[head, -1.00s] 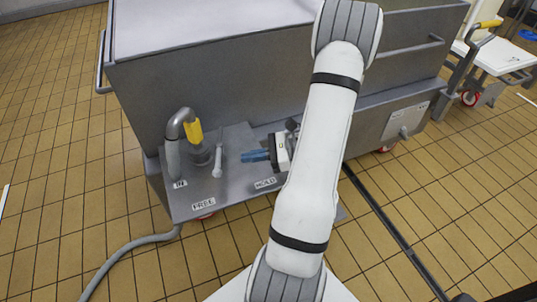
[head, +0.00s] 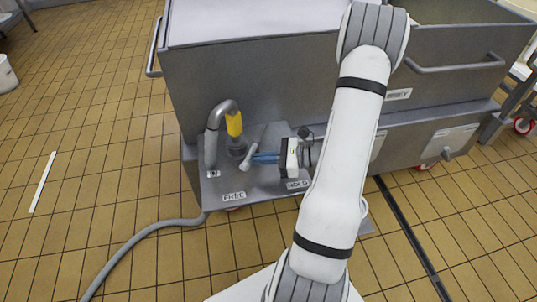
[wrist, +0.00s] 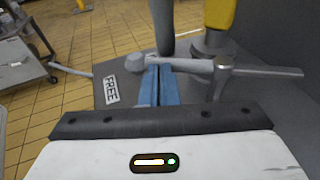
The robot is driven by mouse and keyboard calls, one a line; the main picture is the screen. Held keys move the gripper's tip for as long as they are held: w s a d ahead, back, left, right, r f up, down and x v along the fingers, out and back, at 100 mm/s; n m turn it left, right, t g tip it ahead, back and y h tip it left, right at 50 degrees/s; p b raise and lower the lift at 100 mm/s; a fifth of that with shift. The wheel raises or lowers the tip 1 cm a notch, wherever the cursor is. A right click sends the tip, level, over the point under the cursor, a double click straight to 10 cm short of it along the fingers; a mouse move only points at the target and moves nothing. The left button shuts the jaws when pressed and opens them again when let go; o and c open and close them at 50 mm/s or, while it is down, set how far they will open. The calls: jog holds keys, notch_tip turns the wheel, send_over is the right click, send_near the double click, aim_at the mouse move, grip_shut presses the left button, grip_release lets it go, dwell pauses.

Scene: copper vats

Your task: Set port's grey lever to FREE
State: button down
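The grey lever (head: 244,165) is a short rod with a round knob on the port's grey plate, and its knob end points toward the FREE label (head: 234,196). In the wrist view the lever (wrist: 185,65) runs across just beyond my fingertips, with its knob at the left near the FREE label (wrist: 112,89). My gripper (head: 255,158) has its blue fingers together, with only a thin dark line between them. The fingertips (wrist: 158,70) are at the lever's rod; the lever is not visibly between them. Whether they touch cannot be told for sure.
A grey bent pipe (head: 212,145) by the IN label and a yellow-sleeved fitting (head: 235,124) stand close behind the lever. The HOLD label (head: 297,184) is to the right. The vat wall (head: 270,85) rises behind. A grey hose (head: 140,238) runs over the tiled floor.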

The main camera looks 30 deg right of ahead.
jog(key=shift+w+a, duration=0.1)
jog(key=shift+a, duration=0.35)
jog(key=shift+d, duration=0.1)
jog(key=shift+s+d+r, duration=0.1)
jog(key=shift+s+d, duration=0.05)
jog(key=shift+s, duration=0.1)
jog(key=s+d+r+p, duration=0.2)
jog(key=s+d, duration=0.6)
jog(key=s, duration=0.2)
jog(key=shift+s+d+r, duration=0.15)
jog(key=shift+d+r, duration=0.05)
jog(key=shift+r, duration=0.05)
